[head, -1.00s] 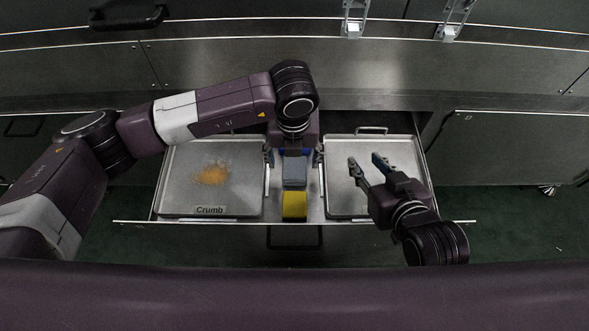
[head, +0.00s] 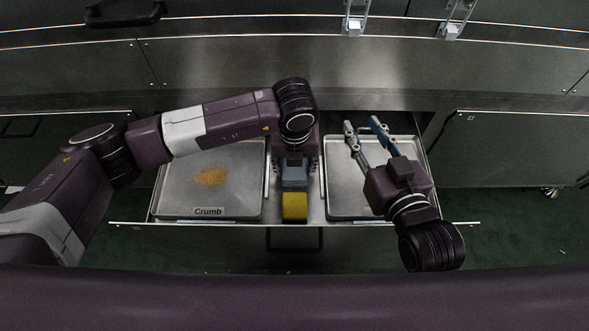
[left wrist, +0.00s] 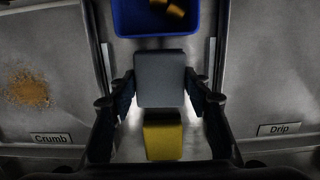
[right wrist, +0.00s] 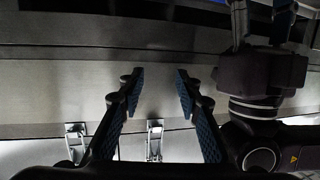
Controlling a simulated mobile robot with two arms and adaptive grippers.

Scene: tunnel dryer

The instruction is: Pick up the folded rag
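The folded rag appears to be the grey-blue block (head: 294,174) in the narrow middle bay of the pulled-out drawer; it shows large in the left wrist view (left wrist: 160,80). My left gripper (head: 294,164) reaches down over it from behind. In the left wrist view, the fingertips of my left gripper (left wrist: 161,78) lie against both sides of the block, with no clear gap. The block still sits low in the bay. My right gripper (head: 363,125) is open and empty above the right tray; its spread fingers show in the right wrist view (right wrist: 157,80).
A yellow block (head: 294,207) sits just in front of the rag. A blue bin (left wrist: 125,25) with yellow pieces lies behind it. The left tray (head: 180,200), labelled Crumb, holds orange crumbs (head: 209,177). The right tray (head: 345,205) is labelled Drip. Steel panels stand behind the drawer.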

